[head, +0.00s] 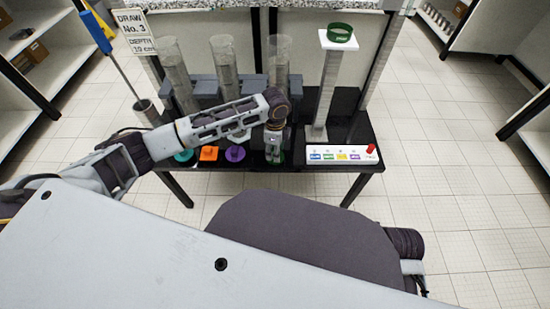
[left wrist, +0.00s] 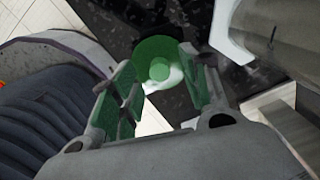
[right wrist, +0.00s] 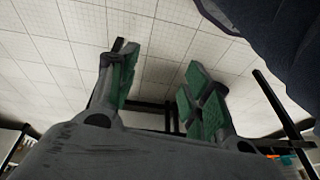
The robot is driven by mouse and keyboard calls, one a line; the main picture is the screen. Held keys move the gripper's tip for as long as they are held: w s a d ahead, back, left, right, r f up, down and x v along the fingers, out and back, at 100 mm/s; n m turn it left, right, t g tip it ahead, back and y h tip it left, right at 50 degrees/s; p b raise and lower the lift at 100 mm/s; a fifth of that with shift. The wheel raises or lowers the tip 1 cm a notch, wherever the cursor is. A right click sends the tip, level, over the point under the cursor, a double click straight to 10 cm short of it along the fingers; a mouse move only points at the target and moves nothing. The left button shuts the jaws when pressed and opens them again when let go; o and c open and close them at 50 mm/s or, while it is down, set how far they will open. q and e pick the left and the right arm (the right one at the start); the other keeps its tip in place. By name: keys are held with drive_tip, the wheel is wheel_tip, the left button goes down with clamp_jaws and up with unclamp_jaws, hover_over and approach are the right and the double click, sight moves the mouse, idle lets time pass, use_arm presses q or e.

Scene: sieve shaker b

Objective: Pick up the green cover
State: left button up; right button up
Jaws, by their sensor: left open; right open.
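The green cover (left wrist: 155,50) is a round disc with a raised round knob, on the dark table. In the left wrist view it shows between and beyond the fingertips of my left gripper (left wrist: 158,75). The fingers are open on either side of it; I cannot tell whether they touch it. In the head view my left gripper (head: 275,148) points down at the table and mostly hides the green cover. My right gripper (right wrist: 158,78) is open and empty in the right wrist view, with floor tiles behind it.
Teal (head: 184,155), orange (head: 208,153) and purple (head: 235,153) covers lie in a row left of my left gripper. Clear cylinders (head: 226,65) stand behind. A panel (head: 330,155) with coloured labels and a red knob is to the right. A green ring (head: 340,33) tops a stand.

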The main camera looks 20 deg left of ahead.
use_arm(q)
drive_tip(key=shift+f, duration=0.65)
drive_tip(key=c, duration=0.9)
